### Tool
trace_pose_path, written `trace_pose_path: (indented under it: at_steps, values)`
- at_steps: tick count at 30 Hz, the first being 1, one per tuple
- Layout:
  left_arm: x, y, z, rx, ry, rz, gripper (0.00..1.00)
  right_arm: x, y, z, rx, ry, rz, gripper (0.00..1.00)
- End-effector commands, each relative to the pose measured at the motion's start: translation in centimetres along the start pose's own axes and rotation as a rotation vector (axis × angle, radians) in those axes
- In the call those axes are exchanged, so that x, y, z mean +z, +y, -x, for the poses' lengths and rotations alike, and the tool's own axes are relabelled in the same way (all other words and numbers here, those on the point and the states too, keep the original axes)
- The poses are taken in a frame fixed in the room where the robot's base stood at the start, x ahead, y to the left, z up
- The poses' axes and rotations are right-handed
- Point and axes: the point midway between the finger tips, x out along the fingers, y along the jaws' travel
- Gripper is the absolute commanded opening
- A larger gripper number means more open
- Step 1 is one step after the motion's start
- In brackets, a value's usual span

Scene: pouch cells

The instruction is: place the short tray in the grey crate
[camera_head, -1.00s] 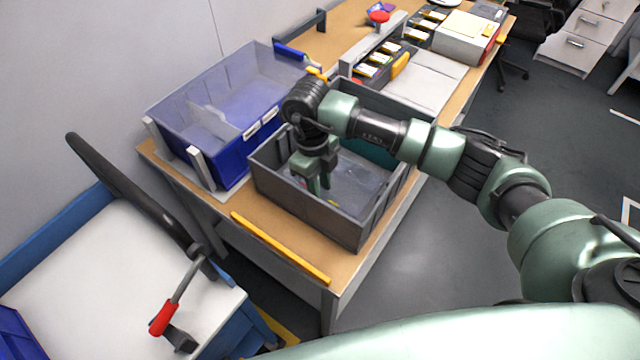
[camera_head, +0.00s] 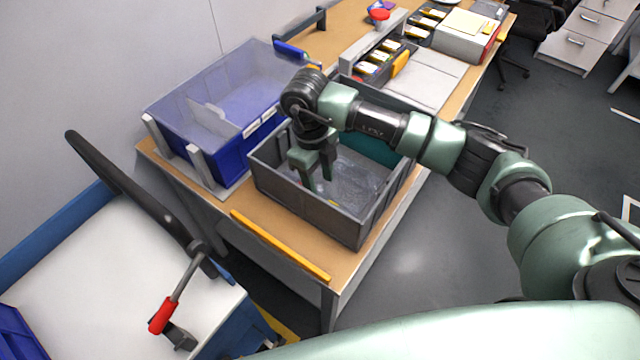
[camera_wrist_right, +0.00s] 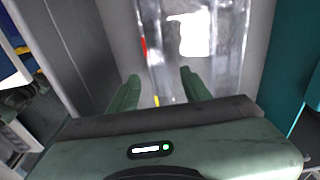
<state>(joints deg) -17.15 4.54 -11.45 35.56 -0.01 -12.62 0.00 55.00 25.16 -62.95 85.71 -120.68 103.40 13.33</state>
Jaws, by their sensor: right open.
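The grey crate (camera_head: 305,210) stands at the near end of the wooden bench. A clear, shiny tray-like thing (camera_head: 358,184) lies inside it, and I take it for the short tray. In the right wrist view this clear thing (camera_wrist_right: 218,75) shows a white patch and small red and yellow marks. My right gripper (camera_head: 322,184) reaches down into the crate with its fingers apart and nothing held. In the wrist view the right gripper's fingertips (camera_wrist_right: 158,77) lie over the clear thing's near end; I cannot tell whether they touch it. My left gripper is out of view.
A blue, clear-sided bin (camera_head: 215,115) stands left of the crate. A teal thing (camera_head: 385,152) is at the crate's right side. A yellow strip (camera_head: 280,246) edges the bench front. A white-topped blue cart (camera_head: 100,270) with a red-handled lever (camera_head: 162,315) is at left.

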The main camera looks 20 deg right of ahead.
Motion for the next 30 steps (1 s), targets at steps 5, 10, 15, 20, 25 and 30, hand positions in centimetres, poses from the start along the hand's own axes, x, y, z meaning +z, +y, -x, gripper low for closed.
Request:
trace_pose_path:
  at_steps: [5, 10, 15, 20, 25, 30]
  values:
    - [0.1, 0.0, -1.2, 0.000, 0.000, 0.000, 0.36, 0.1, -0.1, 3.7, -0.004, -0.006, 0.001, 0.48]
    - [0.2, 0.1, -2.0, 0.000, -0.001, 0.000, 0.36, 0.1, -0.1, 7.2, -0.003, -0.005, 0.000, 0.48]
    - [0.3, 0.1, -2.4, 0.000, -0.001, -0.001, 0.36, 0.1, 0.0, 9.6, -0.002, -0.002, 0.000, 0.48]
    - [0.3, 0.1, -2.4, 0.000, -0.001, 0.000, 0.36, 0.0, 0.0, 10.4, 0.000, 0.000, 0.000, 0.48]
    - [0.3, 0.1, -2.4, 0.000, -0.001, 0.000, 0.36, 0.0, 0.0, 10.5, 0.000, 0.001, 0.000, 0.48]
    - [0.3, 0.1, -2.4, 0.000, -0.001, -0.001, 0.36, 0.0, 0.0, 10.4, 0.000, 0.001, 0.000, 0.48]
